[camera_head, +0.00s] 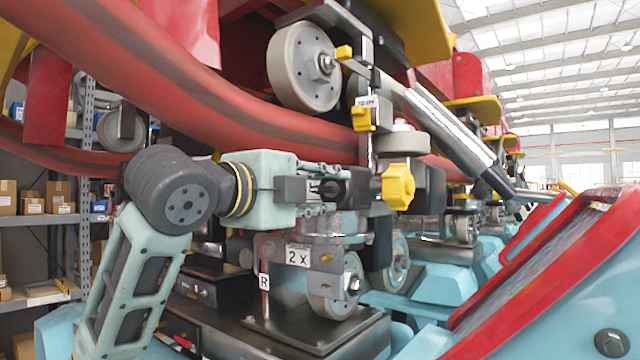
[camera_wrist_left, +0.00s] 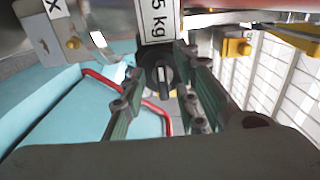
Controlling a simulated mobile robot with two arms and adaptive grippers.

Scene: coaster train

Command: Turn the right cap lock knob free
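My left gripper (camera_head: 338,188) comes in from the left at the wheel assembly, its fingers pointing right. In the left wrist view, the fingers of the left gripper (camera_wrist_left: 163,78) stand apart on either side of a dark round knob (camera_wrist_left: 161,76) with a pale slot; contact is not clear. A yellow star-shaped knob (camera_head: 398,186) is just right of the gripper in the head view. I cannot tell for sure which of these is the right cap lock knob. The dark block behind the fingertips is partly hidden. My right gripper is not in view.
A red rail (camera_head: 230,110) passes close above my left arm. A large grey wheel (camera_head: 303,66) and a silver cylinder (camera_head: 435,120) are above. A "2 X" label (camera_head: 298,255) and lower wheel (camera_head: 335,288) are below. Red-edged blue car bodywork (camera_head: 575,270) stands at the right.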

